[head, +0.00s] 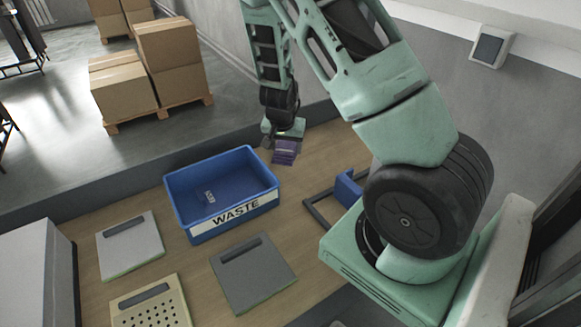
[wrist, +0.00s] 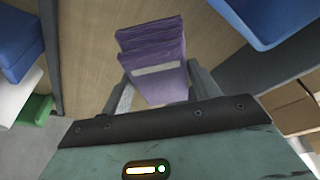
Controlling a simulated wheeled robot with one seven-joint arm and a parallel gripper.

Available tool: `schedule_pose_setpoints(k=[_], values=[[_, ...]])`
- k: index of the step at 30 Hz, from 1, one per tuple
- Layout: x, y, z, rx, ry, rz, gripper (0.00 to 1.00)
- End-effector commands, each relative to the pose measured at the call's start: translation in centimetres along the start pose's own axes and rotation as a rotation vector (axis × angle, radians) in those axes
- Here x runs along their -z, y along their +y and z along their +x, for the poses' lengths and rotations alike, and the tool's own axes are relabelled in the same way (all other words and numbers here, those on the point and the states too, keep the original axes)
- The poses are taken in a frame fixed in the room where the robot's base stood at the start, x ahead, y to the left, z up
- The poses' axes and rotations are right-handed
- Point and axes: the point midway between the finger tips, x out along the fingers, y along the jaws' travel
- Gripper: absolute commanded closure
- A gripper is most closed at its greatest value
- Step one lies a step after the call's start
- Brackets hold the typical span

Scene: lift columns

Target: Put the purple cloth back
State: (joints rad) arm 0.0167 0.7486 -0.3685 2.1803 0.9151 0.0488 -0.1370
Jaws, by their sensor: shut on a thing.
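The purple cloth (wrist: 158,70) is a folded stack with a pale label strip, seen in the wrist view between the fingers of my gripper (wrist: 158,92). My gripper is shut on it.
A blue bin (head: 214,200) labelled WASTE holds a small item. Flat boards, one grey (head: 262,280), one white (head: 140,256), one cream with holes (head: 150,306), lie in front. A blue block (head: 348,187) and dark frame (head: 313,212) are right of the bin.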

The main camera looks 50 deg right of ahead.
Motion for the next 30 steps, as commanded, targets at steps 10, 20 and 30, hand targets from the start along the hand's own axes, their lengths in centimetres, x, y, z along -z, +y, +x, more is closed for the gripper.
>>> schedule_pose_setpoints(k=[10,20,30], values=[[-1.3,0.1,4.4,-0.002,-0.003,0.002,0.6],[-2.1,0.0,6.9,0.001,0.0,0.0,0.6],[-2.2,0.0,7.2,0.0,0.0,0.0,0.28]])
